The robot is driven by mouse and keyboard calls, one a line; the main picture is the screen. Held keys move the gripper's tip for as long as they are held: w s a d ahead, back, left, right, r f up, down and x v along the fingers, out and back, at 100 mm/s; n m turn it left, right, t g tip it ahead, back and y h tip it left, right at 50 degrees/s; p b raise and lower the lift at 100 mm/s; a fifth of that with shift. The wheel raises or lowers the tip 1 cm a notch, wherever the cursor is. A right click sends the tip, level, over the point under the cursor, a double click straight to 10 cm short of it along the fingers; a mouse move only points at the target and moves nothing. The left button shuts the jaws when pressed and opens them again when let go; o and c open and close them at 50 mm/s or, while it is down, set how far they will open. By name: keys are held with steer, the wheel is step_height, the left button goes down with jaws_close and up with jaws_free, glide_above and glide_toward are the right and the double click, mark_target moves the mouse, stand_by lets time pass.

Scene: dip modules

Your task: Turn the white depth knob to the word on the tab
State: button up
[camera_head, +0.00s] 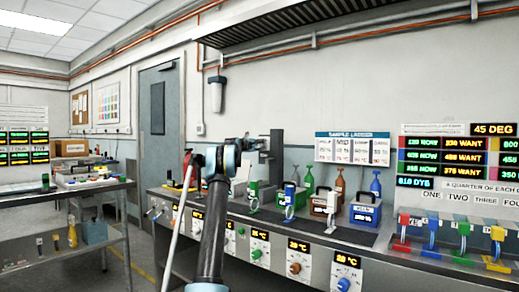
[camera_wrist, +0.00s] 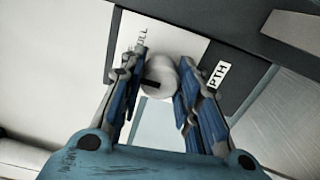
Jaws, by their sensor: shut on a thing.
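The white depth knob (camera_wrist: 160,72) is in the middle of the wrist view, between the two blue-padded fingers of my gripper (camera_wrist: 158,80). My gripper is shut on the knob. A dark pointer mark shows on the knob's near face, towards the left. Behind it is a white plate (camera_wrist: 185,42) with letters that read "ULL" in part. In the head view my gripper (camera_head: 248,143) reaches right towards a grey column (camera_head: 277,156); the knob cannot be made out there.
A long grey bench (camera_head: 335,240) runs along the wall, with several dial panels on its front. Green and blue bottles and boxes, such as the blue box (camera_head: 365,213), stand right of my arm. A display board (camera_head: 458,155) hangs at the right. A side table (camera_head: 85,187) stands at the left.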

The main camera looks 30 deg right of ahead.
steer(key=shift+a+f, duration=0.1)
steer(key=shift+f, duration=0.1)
steer(key=o, duration=1.1)
steer(key=shift+w, duration=0.1)
steer(key=shift+c, duration=0.2)
steer(key=shift+r, duration=0.1)
steer(key=shift+s+a, duration=0.25)
steer(key=shift+a, duration=0.25)
steer(key=v, duration=1.1)
